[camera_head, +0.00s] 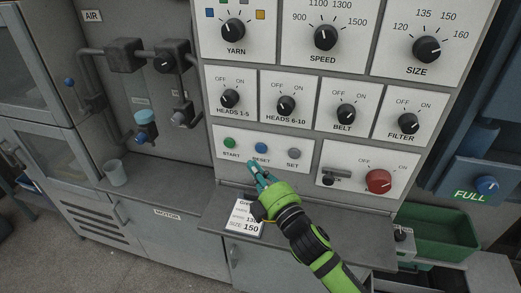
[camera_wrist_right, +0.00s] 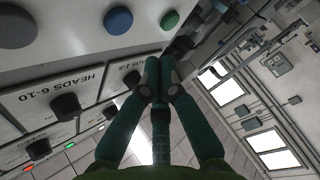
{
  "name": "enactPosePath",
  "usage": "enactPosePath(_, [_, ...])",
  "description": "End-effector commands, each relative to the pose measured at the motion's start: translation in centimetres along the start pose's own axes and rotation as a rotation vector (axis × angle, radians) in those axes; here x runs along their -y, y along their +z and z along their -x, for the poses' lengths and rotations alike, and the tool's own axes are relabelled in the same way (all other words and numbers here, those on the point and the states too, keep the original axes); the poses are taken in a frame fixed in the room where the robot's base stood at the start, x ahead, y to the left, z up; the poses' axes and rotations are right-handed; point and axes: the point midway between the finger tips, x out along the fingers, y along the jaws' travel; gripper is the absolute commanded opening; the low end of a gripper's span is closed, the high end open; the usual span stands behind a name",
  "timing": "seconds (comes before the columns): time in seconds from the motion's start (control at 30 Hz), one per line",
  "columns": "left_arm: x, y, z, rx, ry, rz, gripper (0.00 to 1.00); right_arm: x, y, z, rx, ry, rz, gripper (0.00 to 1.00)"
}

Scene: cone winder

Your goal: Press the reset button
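The blue reset button (camera_head: 260,148) sits on a white plate between the green start button (camera_head: 229,143) and the grey set button (camera_head: 293,153). My right gripper (camera_head: 255,166) is just below the reset button in the head view, its fingertips partly covering the label area. In the right wrist view the fingers (camera_wrist_right: 159,68) meet at their tips with nothing between them. There the blue button (camera_wrist_right: 118,20) is up and to the left of the fingertips, apart from them. The green button (camera_wrist_right: 169,20) is above the tips. My left gripper is not in view.
A red knob (camera_head: 378,181) and a small lever (camera_head: 335,174) are to the right. Black dials, such as the belt dial (camera_head: 345,112), are above. A grey ledge (camera_head: 310,224) with a paper card (camera_head: 244,220) lies below the panel.

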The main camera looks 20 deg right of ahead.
Motion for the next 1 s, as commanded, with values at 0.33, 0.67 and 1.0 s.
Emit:
enactPosePath(0.33, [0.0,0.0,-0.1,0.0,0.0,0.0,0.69,-1.0,2.1,-2.3,-0.001,0.001,-0.001,0.0])
enactPosePath(0.67, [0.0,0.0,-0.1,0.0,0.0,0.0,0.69,-1.0,2.3,-2.4,0.0,0.001,-0.001,0.0])
enactPosePath(1.0, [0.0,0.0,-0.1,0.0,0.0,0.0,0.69,-1.0,2.3,-2.4,0.0,0.001,-0.001,0.0])
